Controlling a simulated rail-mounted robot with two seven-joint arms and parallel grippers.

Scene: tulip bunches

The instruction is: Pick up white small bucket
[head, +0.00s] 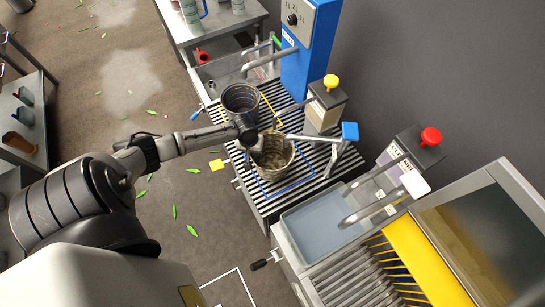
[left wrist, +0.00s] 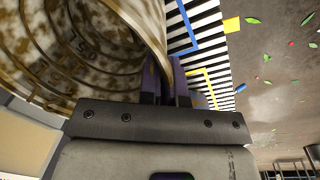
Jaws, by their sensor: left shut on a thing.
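A dirty white small bucket (head: 281,170), stained brown inside, stands or hangs at the blue outlined square on the slatted bench. I cannot tell if its base touches the slats. My left gripper (head: 258,147) reaches in from the left and is shut on the near-left side of its rim. In the left wrist view the bucket's ribbed, stained wall (left wrist: 75,45) fills the upper left, and the gripper fingers (left wrist: 167,82) close on its edge. My right gripper is not in view.
A dark grey bucket (head: 240,101) stands just behind, at the yellow outline. A tap with a blue handle (head: 349,131) reaches close to the white bucket's right side. A water basin (head: 325,222) is at the front right. Leaves litter the floor at left.

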